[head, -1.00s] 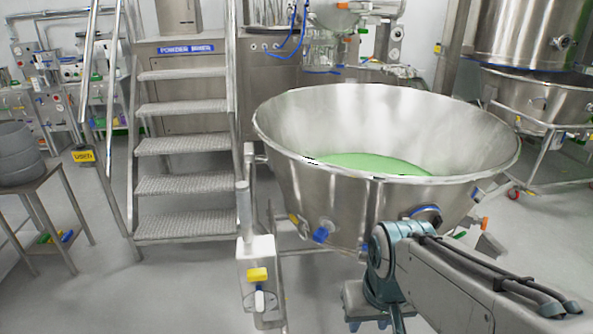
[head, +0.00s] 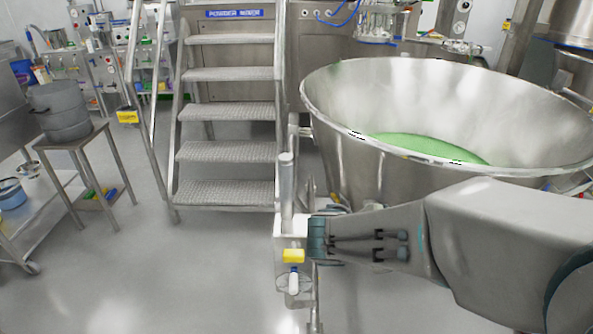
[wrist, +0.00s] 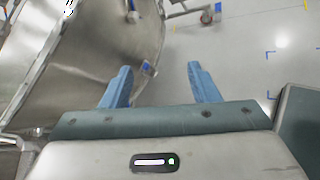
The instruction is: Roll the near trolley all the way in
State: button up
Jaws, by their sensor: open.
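The near trolley carries a large steel bowl (head: 350,165) with green material (head: 425,147) inside. The bowl stands in the right half of the head view. An upright post with a white box (head: 291,240) and a yellow part stands at its left side. My arm crosses in front of the bowl, hiding much of the trolley's lower frame. My gripper (wrist: 160,78) shows in the wrist view with two blue fingers spread wide and nothing between them. The bowl's steel wall (wrist: 75,60) lies left of and beyond the fingers; contact cannot be told.
Metal steps (head: 228,150) rise behind the post. A small stand (head: 98,140) with a grey drum (head: 62,110) is at the left. The floor (head: 150,275) is clear at the front left. A caster (wrist: 208,16) shows at the top of the wrist view.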

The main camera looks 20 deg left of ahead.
jog(key=w+a+n+t+y+b, duration=0.1)
jog(key=w+a+n+t+y, duration=0.25)
jog(key=a+n+t, duration=0.9)
jog(key=n+g+y, duration=0.3)
jog(key=y, duration=0.3)
send_near(288, 171)
notch_tip(288, 171, down, 3)
jog(key=a, duration=0.1)
jog(key=w, duration=1.3)
jog(key=shift+w+a+b, duration=0.2)
jog(key=shift+a+b, duration=0.05)
jog(key=shift+b, duration=0.05)
jog(key=shift+r, duration=0.1)
grip_shut()
